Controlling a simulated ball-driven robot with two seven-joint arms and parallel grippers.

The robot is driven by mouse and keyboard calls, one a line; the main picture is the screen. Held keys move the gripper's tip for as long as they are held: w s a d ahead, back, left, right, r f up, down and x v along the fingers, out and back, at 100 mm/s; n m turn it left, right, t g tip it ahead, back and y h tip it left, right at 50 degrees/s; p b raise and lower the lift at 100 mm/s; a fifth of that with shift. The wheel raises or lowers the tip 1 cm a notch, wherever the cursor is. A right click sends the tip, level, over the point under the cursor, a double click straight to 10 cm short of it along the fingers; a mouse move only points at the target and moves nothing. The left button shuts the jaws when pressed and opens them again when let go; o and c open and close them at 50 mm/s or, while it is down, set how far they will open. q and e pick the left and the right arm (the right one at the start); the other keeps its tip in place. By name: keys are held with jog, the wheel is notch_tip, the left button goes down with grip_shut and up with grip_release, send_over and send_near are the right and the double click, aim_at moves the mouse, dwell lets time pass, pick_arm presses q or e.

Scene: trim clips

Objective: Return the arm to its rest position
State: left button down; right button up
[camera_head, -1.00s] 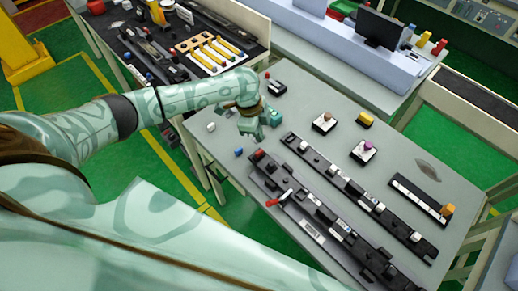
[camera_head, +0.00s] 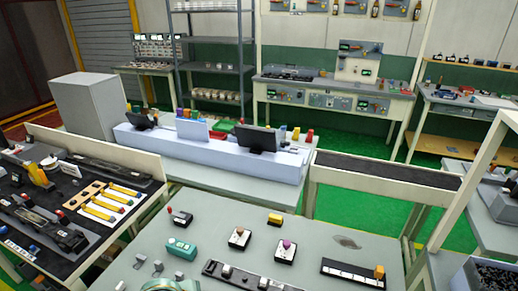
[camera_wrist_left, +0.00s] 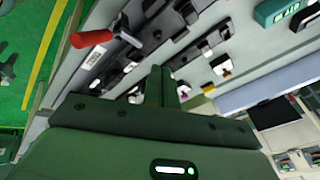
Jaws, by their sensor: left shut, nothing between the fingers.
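My left gripper (camera_wrist_left: 168,88) shows in the left wrist view, its fingers together and empty, above the grey work table. A black rail fixture (camera_wrist_left: 133,62) with a red-handled lever (camera_wrist_left: 92,39) lies beyond the fingers. In the head view only a pale green patterned piece of my arm (camera_head: 168,286) shows at the bottom edge; the gripper is out of that frame. My right gripper is in neither view.
The grey table (camera_head: 220,218) holds a teal box (camera_head: 180,247), button boxes (camera_head: 238,237), a yellow block (camera_head: 274,219) and a black rail (camera_head: 240,274). A dark-topped table (camera_head: 140,222) stands left. A blue-grey console (camera_head: 215,151) and a conveyor (camera_head: 385,170) lie behind.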

pick_arm(q)
jog(key=s+a+r+n+t+y, duration=0.1)
jog(key=s+a+r+n+y, duration=0.3)
jog(key=s+a, duration=0.3)
jog(key=s+a+r+n+t+y, duration=0.2)
jog(key=s+a+r+n+y, duration=0.25)
jog(key=a, duration=0.55)
jog(key=s+d+f+g+h+b, duration=0.2)
jog(key=d+f+b, duration=0.15)
jog(key=f, duration=1.45)
jog(key=s+d+f+g+h+b, duration=0.15)
jog(key=f+b, duration=0.35)
jog(key=f, duration=1.3)
jog(key=s+f+n+g+h+b, duration=0.2)
jog(key=s+f+b, duration=0.5)
jog(key=s+f, duration=1.3)
notch_tip(320, 180, down, 2)
jog(key=shift+s+f+n+g, duration=0.15)
jog(key=shift+s+n+g, duration=0.1)
jog(key=shift+n+g, duration=0.2)
